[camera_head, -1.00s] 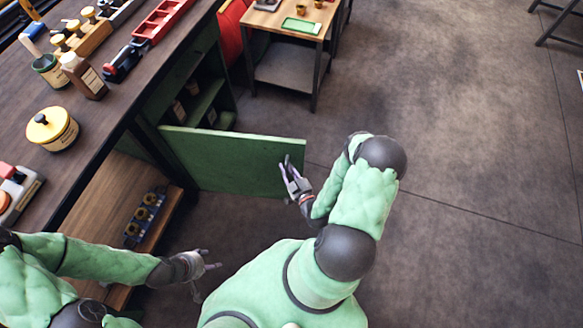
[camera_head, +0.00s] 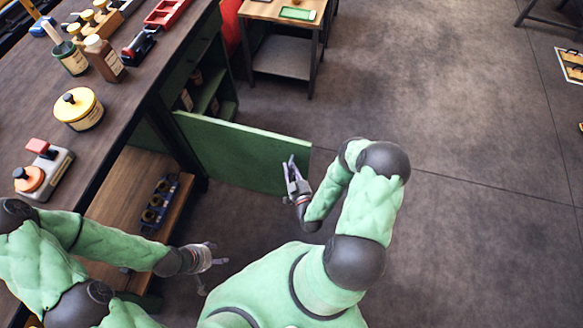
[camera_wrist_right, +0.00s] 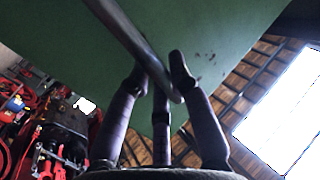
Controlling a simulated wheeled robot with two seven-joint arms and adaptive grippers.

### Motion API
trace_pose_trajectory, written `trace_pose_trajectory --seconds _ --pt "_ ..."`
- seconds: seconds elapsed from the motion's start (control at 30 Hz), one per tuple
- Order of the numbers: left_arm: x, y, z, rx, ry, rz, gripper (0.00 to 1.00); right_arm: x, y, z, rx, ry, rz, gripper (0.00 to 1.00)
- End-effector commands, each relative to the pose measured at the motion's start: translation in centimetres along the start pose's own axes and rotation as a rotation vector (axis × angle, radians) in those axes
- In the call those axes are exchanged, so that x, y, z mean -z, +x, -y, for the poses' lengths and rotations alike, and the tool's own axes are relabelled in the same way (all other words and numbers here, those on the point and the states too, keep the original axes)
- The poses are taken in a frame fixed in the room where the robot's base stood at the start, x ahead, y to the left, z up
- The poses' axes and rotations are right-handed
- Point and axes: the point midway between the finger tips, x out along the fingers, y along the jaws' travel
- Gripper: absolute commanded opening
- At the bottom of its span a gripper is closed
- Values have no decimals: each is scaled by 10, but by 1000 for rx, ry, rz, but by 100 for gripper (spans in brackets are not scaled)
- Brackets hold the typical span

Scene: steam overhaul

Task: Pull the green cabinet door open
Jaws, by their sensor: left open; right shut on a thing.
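The green cabinet door (camera_head: 238,152) stands wide open, swung out from the workbench into the room. The cabinet's inside with its green shelves (camera_head: 205,92) shows behind it. My right gripper (camera_head: 290,168) is at the door's outer end, shut on the door's handle. In the right wrist view its fingers (camera_wrist_right: 160,85) close around the dark bar handle (camera_wrist_right: 135,42) in front of the green door panel (camera_wrist_right: 215,40). My left gripper (camera_head: 212,256) is open and empty, low beside the bench's lower shelf, apart from the door.
The workbench top (camera_head: 120,115) holds a yellow-lidded tin (camera_head: 79,110), a brown bottle (camera_head: 104,60) and a red tray (camera_head: 168,12). The lower wooden shelf (camera_head: 125,190) bears a blue part (camera_head: 160,200). A small side table (camera_head: 284,50) stands behind the door.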

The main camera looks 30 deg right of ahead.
Motion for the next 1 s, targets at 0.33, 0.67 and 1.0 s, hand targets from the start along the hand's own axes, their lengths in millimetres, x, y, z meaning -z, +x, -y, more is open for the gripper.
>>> trace_pose_trajectory --seconds 0.33,0.67,1.0 --pt "0 0 0 0 0 0 59 0 0 -4 -11 -3 -1 46" --pt "0 0 0 0 0 0 59 0 0 -1 -3 -1 -2 46" --pt "0 0 0 0 0 0 59 0 -13 -1 -3 0 2 46"
